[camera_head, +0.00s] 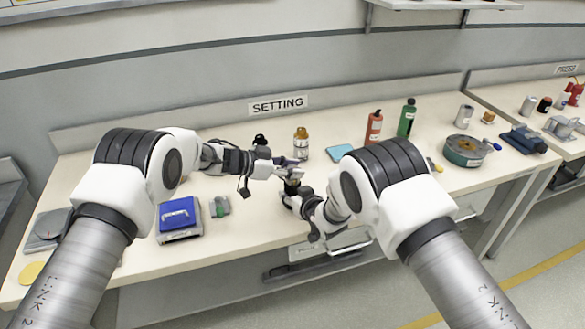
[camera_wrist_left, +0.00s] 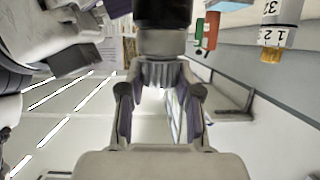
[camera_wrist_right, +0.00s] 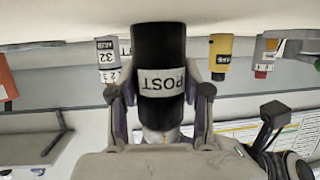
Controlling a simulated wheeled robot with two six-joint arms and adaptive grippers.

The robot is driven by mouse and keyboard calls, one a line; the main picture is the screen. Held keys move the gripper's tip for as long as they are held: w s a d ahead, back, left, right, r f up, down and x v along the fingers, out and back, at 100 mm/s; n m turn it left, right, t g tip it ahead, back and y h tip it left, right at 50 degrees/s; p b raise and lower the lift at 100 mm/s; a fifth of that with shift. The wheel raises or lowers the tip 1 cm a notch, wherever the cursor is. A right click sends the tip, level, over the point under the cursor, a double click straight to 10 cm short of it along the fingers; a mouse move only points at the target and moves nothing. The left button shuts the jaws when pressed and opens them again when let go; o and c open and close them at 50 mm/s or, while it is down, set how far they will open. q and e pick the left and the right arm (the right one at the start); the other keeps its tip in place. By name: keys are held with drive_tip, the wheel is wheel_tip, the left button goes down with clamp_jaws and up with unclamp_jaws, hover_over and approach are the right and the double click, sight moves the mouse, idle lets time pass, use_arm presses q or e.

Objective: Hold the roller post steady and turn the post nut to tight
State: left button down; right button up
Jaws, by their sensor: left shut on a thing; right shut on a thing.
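The roller post is a black cylinder with a white POST label, and it stands out in the right wrist view (camera_wrist_right: 159,60), where it appears upside down. My right gripper (camera_wrist_right: 160,100) is shut around it, one finger on each side. In the head view the post (camera_head: 292,187) is small and mostly hidden between the grippers, over the bench. The post nut (camera_wrist_left: 161,73) is a grey ribbed ring at the end of the black post in the left wrist view. My left gripper (camera_wrist_left: 160,95) is shut on it, above my right gripper (camera_head: 291,197). Its tightness cannot be told.
On the bench (camera_head: 262,222) a blue-topped device (camera_head: 179,215) and a small grey-green item (camera_head: 219,207) lie left of the grippers. An amber-capped bottle (camera_head: 301,144) and a light-blue pad (camera_head: 341,152) are behind. Red (camera_head: 374,128) and green (camera_head: 406,119) bottles stand right.

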use_arm(q)
drive_tip(key=shift+r+m+g+h, duration=0.1)
drive_tip(key=shift+m+g+h, duration=0.3)
drive_tip(key=shift+m+g, duration=0.85)
drive_tip(key=shift+g, duration=0.35)
drive_tip(key=c, duration=0.8)
unclamp_jaws()
drive_tip(key=shift+o, duration=0.2)
drive_tip(key=v, duration=1.2)
drive_tip(key=shift+s, duration=0.15)
